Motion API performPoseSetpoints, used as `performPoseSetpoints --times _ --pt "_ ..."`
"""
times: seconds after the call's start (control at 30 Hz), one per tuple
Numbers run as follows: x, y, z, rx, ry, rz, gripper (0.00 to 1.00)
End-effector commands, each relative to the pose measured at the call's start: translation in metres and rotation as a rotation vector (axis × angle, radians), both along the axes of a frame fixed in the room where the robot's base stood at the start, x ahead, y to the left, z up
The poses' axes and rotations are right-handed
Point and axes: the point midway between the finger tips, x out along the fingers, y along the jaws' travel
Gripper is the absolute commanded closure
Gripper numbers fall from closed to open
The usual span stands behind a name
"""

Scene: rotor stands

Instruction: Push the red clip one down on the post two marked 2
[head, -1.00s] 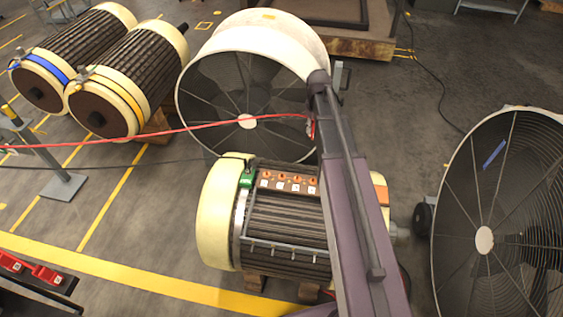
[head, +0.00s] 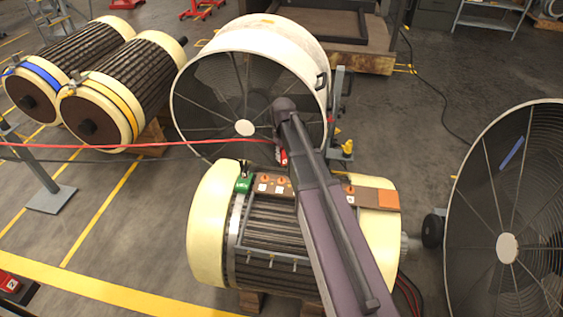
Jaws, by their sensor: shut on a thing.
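The red clip one (head: 283,157) shows just left of my arm, above the back of the terminal board, with a red cable running left from it. My gripper (head: 281,150) is mostly hidden behind my arm and is shut on this clip. The clip appears apart from the posts. The brown terminal board (head: 364,196) lies on top of the cream-ended rotor. Orange posts show on it: two left of my arm (head: 265,179) (head: 281,181) and one right of it (head: 350,189). My arm hides the middle. The post numbers are too small to read, so I cannot tell which is post two.
A green clip (head: 243,184) with a black cable sits at the board's left end. Another red clip (head: 9,283) lies on a dark surface at lower left. A large round fan (head: 248,40) stands close behind the rotor, another (head: 508,185) at right. Two rotors lie at upper left.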

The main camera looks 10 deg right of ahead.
Motion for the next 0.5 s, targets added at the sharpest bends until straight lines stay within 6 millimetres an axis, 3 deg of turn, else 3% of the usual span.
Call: performPoseSetpoints --times 0.5 --pt "0.0003 0.0057 -0.0056 0.0 0.0 0.001 1.0"
